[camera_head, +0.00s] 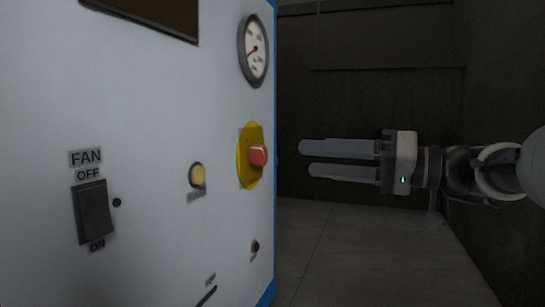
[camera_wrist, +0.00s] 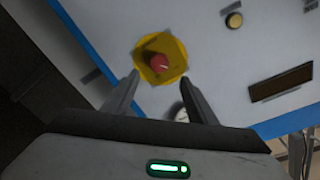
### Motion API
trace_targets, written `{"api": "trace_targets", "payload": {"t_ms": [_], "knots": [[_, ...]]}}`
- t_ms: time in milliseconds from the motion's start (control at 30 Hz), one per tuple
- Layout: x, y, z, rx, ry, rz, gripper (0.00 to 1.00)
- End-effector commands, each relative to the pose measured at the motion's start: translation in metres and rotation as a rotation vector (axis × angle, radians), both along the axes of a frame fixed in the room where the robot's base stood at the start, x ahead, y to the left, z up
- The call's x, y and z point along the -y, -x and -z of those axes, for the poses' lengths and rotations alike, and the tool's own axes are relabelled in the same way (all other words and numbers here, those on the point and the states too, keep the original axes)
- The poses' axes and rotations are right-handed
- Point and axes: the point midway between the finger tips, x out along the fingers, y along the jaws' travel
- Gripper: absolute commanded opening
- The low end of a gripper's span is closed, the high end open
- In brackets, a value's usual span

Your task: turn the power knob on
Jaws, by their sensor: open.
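A white control panel (camera_head: 140,110) fills the left of the head view. No label reading power is legible, so I cannot tell for sure which control is the power knob. A red mushroom-shaped knob (camera_head: 258,155) sticks out of a yellow plate (camera_head: 245,168) near the panel's right edge. In the wrist view the red knob (camera_wrist: 159,62) appears between the spread fingertips.
A black FAN rocker switch (camera_head: 95,212) is at lower left. A round yellow button (camera_head: 197,175) sits in the middle and a dial gauge (camera_head: 254,50) above. A dark rectangle (camera_wrist: 281,82) also shows on the panel. The floor (camera_head: 370,255) below my gripper looks clear.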

Motion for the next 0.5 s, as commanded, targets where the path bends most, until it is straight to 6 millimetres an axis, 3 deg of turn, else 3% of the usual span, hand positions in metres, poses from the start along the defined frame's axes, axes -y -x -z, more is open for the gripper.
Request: {"api": "trace_targets", "payload": {"t_ms": [300, 500], "knots": [[-0.062, -0.027, 0.0, -0.001, 0.001, -0.003, 0.52], [-0.084, -0.038, 0.0, -0.001, 0.001, 0.0, 0.52]]}}
